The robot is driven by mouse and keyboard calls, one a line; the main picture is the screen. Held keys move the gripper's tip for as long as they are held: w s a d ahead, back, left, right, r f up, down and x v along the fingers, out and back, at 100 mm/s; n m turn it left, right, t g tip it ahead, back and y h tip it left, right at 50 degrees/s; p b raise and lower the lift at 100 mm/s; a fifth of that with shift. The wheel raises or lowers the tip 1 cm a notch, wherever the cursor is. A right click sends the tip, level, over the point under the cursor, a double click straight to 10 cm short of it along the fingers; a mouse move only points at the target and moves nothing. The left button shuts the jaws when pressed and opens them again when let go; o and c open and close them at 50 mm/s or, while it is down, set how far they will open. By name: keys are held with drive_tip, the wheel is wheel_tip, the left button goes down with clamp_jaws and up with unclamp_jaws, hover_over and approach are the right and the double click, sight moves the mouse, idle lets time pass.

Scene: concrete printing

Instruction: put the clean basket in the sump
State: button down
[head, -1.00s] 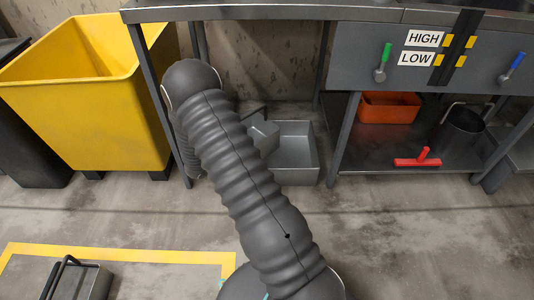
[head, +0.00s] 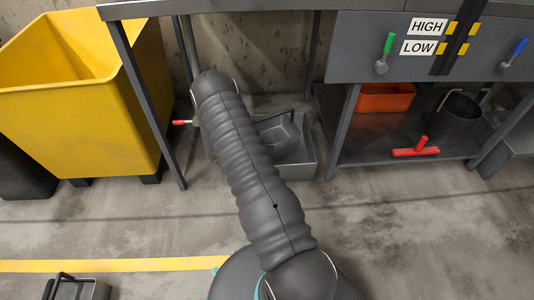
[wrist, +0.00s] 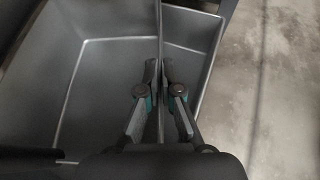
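The sump (head: 296,172) is an open grey box on the floor under the bench. The clean basket (head: 279,128) is a smaller grey box with a thin dark handle, at the sump's back part and partly hidden by my arm. I cannot tell whether it rests on the sump's bottom. My gripper is hidden in the head view. In the wrist view my gripper (wrist: 159,78) has its fingers closed on both sides of the thin dark handle (wrist: 158,32). Grey box walls surround it there, with concrete floor to the right.
A second handled basket (head: 88,290) stands by yellow floor tape at lower left. A yellow bin (head: 75,110) is left of the bench leg (head: 150,105). A red-handled valve (head: 181,122) is left of my arm. The lower shelf holds an orange tray (head: 384,101) and a red squeegee (head: 416,149).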

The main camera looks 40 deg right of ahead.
wheel_tip(320, 180, down, 3)
drive_tip(key=shift+f, duration=0.15)
drive_tip(key=shift+f+b, duration=0.6)
drive_tip(key=shift+b, duration=0.25)
drive_tip(key=c, duration=1.3)
unclamp_jaws()
drive_tip(key=shift+r, duration=0.1)
